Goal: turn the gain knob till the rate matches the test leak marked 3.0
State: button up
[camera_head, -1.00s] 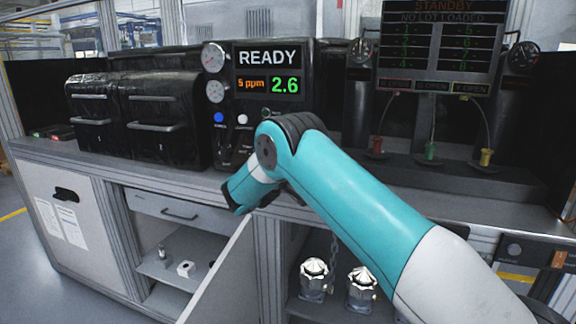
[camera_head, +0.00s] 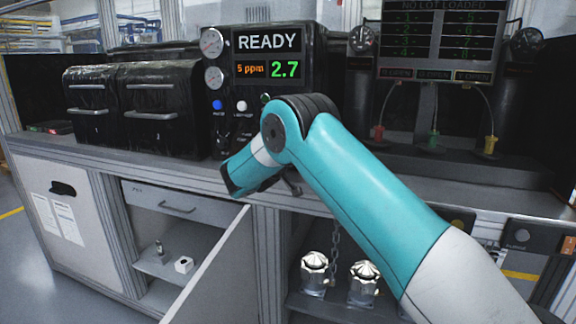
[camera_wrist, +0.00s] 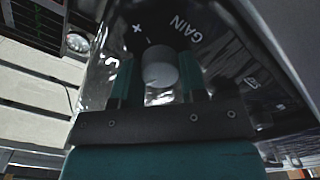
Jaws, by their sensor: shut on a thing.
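In the head view my arm hides the knob and the fingertips. The display (camera_head: 268,55) on the black leak tester reads READY, 5 ppm and a green 2.7. No test leak marked 3.0 can be made out in these frames.
Two black chambers with handles (camera_head: 152,110) stand left of the tester. A lot board (camera_head: 436,40) and colored fittings (camera_head: 433,143) are at right. An open cabinet door (camera_head: 212,268) juts out below the bench. Two silver housings (camera_head: 314,272) sit on the lower shelf.

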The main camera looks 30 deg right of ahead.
jog(key=m+b, duration=0.2)
jog(key=b, duration=0.1)
jog(key=m+b, duration=0.2)
jog(key=b, duration=0.2)
jog(key=shift+f, duration=0.4)
jog(key=m+b, duration=0.2)
jog(key=b, duration=0.1)
jog(key=shift+r, duration=0.25)
jog(key=shift+r+b, duration=0.1)
jog(key=shift+b, duration=0.2)
jog(key=o, duration=0.9)
jog(key=shift+o, duration=0.2)
jog(key=b+v, duration=0.2)
jog(key=v, duration=1.5)
jog(key=shift+a+b, duration=0.25)
jog(key=shift+b, duration=0.1)
jog(key=shift+s, duration=0.15)
